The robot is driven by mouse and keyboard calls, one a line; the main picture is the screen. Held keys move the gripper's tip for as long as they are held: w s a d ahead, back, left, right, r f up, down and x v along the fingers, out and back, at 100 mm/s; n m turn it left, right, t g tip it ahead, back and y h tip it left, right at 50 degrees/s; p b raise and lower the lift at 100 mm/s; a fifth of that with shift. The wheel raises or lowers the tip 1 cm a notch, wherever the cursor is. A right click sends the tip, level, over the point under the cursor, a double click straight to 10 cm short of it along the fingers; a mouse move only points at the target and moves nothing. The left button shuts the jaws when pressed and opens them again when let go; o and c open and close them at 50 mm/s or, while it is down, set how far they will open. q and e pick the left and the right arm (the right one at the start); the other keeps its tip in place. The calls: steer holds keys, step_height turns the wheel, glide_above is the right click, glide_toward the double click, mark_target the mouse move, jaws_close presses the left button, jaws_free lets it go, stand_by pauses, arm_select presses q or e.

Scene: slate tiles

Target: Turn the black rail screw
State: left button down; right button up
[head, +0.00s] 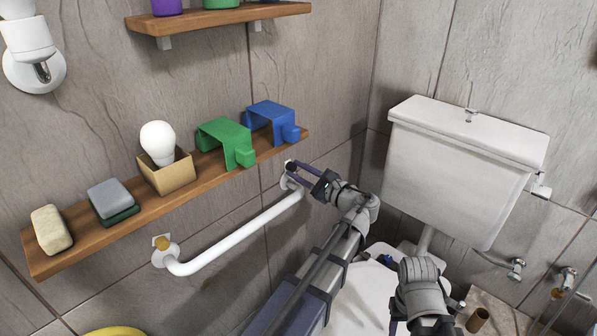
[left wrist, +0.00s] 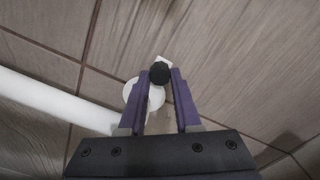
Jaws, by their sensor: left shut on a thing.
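The black rail screw (head: 291,166) is a dark round knob at the right end of the white grab rail (head: 237,235). In the left wrist view the screw (left wrist: 159,74) sits between the tips of my left gripper (left wrist: 160,75), in front of a round white rail flange (left wrist: 131,92). In the head view my left gripper (head: 298,170) reaches the screw from the right and is shut on it. A yellow screw (head: 161,243) is at the rail's left end. My right arm shows at the bottom right, but its fingers cannot be made out.
A wooden shelf (head: 76,235) above the rail holds soap, a grey block, a bulb in a box, and green (head: 226,141) and blue (head: 271,122) brackets. A white toilet cistern (head: 452,175) stands to the right. A yellow object (head: 115,331) shows at the bottom edge.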

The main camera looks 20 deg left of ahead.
arm_select(q)
steer(key=n, duration=0.3)
steer(key=shift+n, duration=0.4)
steer(key=n, duration=0.3)
steer(key=shift+n, duration=0.3)
steer(key=n, duration=0.3)
steer(key=shift+n, duration=2.3)
steer(key=c, duration=0.6)
jaws_free()
